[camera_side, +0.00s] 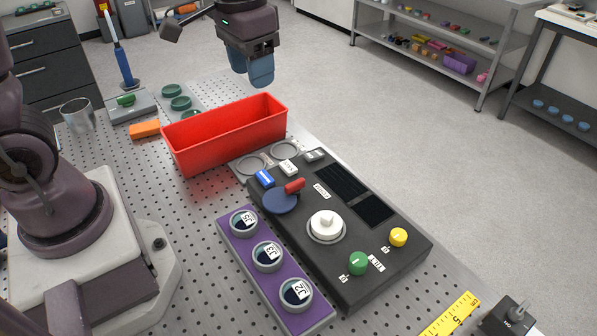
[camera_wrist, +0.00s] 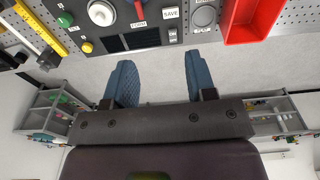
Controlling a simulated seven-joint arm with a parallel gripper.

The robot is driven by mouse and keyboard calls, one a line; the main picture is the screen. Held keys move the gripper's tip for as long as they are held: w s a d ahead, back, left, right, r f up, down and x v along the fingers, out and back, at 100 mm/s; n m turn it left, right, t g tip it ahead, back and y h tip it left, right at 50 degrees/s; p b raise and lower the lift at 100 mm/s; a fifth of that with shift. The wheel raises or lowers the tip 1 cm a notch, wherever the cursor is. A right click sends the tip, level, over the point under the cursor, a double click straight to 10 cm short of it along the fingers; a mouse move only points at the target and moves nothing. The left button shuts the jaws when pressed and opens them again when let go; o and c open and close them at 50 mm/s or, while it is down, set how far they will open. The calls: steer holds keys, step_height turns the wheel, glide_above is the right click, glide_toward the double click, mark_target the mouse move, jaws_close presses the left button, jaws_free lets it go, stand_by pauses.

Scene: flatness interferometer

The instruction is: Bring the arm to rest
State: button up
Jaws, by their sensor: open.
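My gripper (camera_side: 261,72) hangs in the air above and behind the red bin (camera_side: 226,138) in the side view, its blue fingers pointing down. In the wrist view my gripper (camera_wrist: 162,80) shows two blue fingers wide apart with nothing between them. It touches nothing that I can see. The black interferometer console (camera_side: 332,275) lies on the perforated metal table in front of the bin. The console also shows at the top of the wrist view (camera_wrist: 150,38).
A purple holder (camera_side: 268,296) with three round samples lies beside the console. A blue-handled tool (camera_side: 126,67) stands upright at the back left. A glass beaker (camera_side: 78,114) and an orange block (camera_side: 145,129) are left of the bin. Open floor lies to the right.

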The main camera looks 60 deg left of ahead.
steer(key=s+d+r+t, duration=0.1)
steer(key=s+r+t, duration=0.3)
steer(key=s, duration=0.8)
steer(key=shift+s+r+t, duration=0.3)
steer(key=shift+r+t, duration=0.1)
steer(key=shift+r, duration=0.65)
